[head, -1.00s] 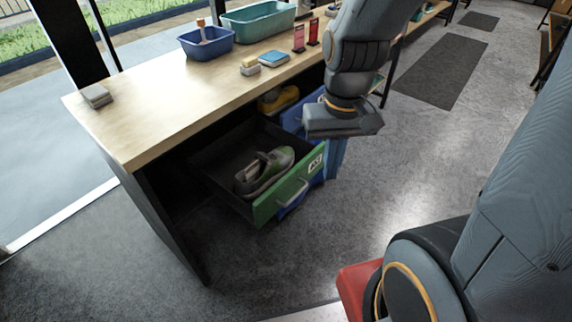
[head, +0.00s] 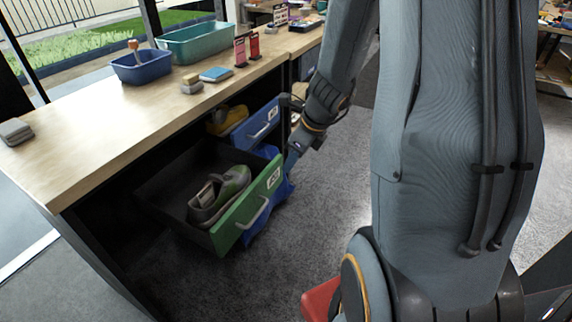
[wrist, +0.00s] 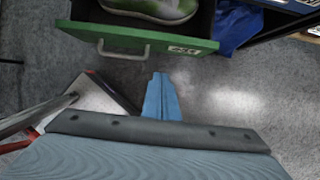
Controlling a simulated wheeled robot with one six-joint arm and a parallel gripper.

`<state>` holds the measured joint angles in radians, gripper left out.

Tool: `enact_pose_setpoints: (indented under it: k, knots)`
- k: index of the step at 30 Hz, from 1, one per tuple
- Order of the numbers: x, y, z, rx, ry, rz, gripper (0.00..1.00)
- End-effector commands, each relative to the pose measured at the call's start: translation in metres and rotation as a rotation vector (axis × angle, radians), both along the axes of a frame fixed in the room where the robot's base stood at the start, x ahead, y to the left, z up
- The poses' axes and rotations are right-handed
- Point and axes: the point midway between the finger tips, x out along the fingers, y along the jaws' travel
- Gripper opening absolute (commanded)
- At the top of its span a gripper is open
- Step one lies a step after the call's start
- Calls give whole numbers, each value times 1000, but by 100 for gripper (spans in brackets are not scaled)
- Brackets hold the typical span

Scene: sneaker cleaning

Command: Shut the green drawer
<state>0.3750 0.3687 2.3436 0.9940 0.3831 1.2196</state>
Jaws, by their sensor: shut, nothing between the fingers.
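The green drawer (head: 254,207) is pulled out from under the wooden bench, with a grey handle on its front and a white label. A grey-green sneaker (head: 219,195) lies inside it. In the wrist view the green drawer front (wrist: 150,42) crosses the top, with part of the sneaker (wrist: 155,8) behind it. My gripper (head: 291,162) is to the right of the drawer front in the head view. In the wrist view the gripper's blue fingers (wrist: 160,78) are together and empty, pointing at the drawer front with floor showing between.
A blue drawer (head: 257,127) beyond it is also pulled out, with a yellow shoe (head: 228,120) in it. Blue cloth-like material (wrist: 238,28) hangs beside the green drawer. The bench top (head: 110,138) holds a blue bin, a teal tub and small items.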

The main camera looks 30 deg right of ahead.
Motion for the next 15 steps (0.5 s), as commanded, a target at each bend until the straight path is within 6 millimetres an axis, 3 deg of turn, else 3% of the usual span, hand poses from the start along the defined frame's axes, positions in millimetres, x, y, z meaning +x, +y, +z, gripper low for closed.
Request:
enact_pose_setpoints:
  k: [1,11,15]
  knots:
    - [3,3,-13,0,3,3,0]
    - [23,17,-73,0,2,6,0]
    - [39,30,-68,-2,-1,9,0]
